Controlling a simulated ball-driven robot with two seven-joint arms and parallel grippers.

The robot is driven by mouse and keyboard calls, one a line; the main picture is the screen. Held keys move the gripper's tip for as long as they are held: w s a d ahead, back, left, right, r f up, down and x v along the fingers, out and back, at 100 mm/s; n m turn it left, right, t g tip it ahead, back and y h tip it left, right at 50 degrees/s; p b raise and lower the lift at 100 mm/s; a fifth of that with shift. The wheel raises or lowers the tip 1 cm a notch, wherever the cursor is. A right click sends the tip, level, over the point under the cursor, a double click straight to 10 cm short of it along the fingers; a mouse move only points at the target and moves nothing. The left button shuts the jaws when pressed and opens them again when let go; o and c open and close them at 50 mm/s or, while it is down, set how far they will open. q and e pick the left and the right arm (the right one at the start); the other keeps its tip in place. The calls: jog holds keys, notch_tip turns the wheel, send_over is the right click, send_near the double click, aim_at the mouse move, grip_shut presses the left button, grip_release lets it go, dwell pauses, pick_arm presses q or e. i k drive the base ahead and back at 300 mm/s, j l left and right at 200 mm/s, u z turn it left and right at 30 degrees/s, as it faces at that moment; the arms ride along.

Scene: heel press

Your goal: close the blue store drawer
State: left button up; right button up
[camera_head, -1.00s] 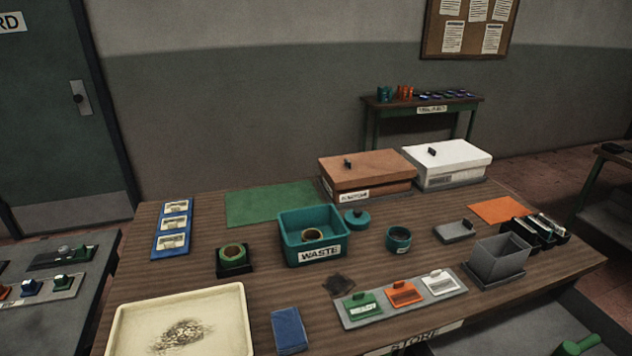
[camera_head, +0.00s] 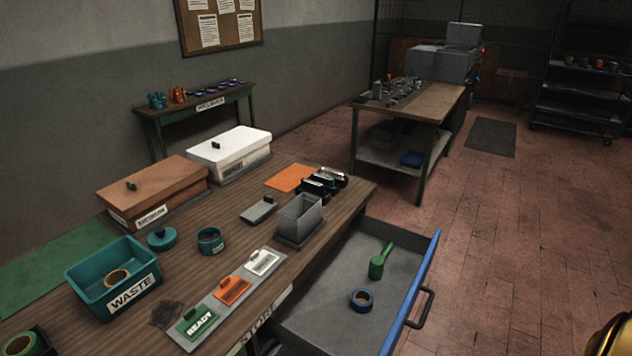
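The blue store drawer (camera_head: 412,290) is pulled well out from the right end of the wooden table, under its top. It has a blue front with a dark bar handle (camera_head: 421,308) on the outer face and a grey inside. A green tool with a handle (camera_head: 380,262) and a blue ring-shaped roll (camera_head: 362,299) lie in it. Part of the STORE label shows on the table edge. Neither gripper is in view. A gold rounded shape at the lower right edge is cut off, and I cannot tell what it is.
The wooden table (camera_head: 185,264) carries a teal WASTE bin (camera_head: 85,279), coloured cards, a grey open box (camera_head: 300,217) and two lidded boxes. A workbench (camera_head: 425,104) stands behind. The tiled floor (camera_head: 500,225) right of the drawer is clear.

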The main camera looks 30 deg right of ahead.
aim_at(317, 317)
jog(key=z, duration=0.4)
jog(key=l+z, duration=0.15)
jog(key=z, duration=0.7)
jog(key=l+z, duration=0.1)
jog(key=z, duration=0.3)
jog(key=l+u, duration=0.1)
jog(key=l, duration=0.15)
jog(key=k, duration=0.05)
